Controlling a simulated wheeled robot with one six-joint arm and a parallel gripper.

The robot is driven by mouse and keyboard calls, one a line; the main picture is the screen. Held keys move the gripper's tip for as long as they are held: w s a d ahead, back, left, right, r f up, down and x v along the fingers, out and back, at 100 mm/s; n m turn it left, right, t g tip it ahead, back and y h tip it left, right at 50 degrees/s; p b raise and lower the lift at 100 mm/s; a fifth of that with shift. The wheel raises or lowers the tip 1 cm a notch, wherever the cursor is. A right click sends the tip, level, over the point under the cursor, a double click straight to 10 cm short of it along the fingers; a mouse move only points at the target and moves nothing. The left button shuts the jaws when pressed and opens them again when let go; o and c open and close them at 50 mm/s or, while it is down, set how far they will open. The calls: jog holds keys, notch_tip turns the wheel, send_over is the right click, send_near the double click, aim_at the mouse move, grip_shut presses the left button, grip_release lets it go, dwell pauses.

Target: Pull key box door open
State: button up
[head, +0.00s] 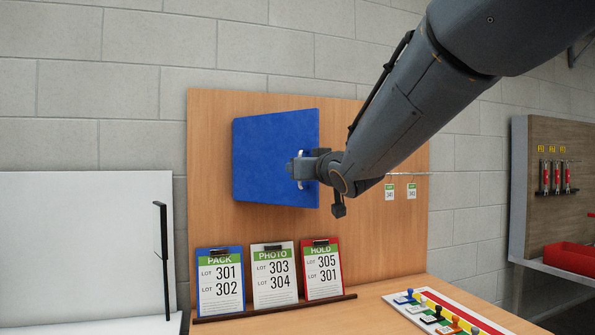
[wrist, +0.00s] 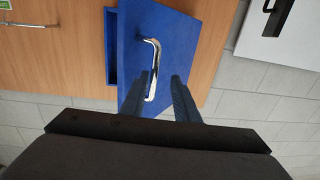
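The blue key box door (head: 262,150) is on the wooden board, and its right edge stands out from it. In the wrist view the door (wrist: 185,45) is ajar, with a dark gap and part of the box body (wrist: 111,45) at its left. A chrome bar handle (wrist: 154,65) is fixed to the door. My gripper (wrist: 162,78) is at the handle, with its fingers apart and the handle's near end between them, closer to the left finger. In the head view my gripper (head: 301,168) covers most of the handle; contact is unclear.
Three clipboards (head: 274,275) stand on a ledge below the box. Several colored stamps (head: 438,312) sit on the table at the right front. Tags (head: 401,191) hang from a rail right of the box. A white panel (head: 80,245) stands at left.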

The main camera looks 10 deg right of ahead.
jog(key=shift+s+d, duration=0.2)
jog(key=shift+s, duration=1.1)
jog(key=shift+s+d, duration=0.15)
jog(key=shift+s, duration=1.15)
jog(key=shift+c, duration=0.4)
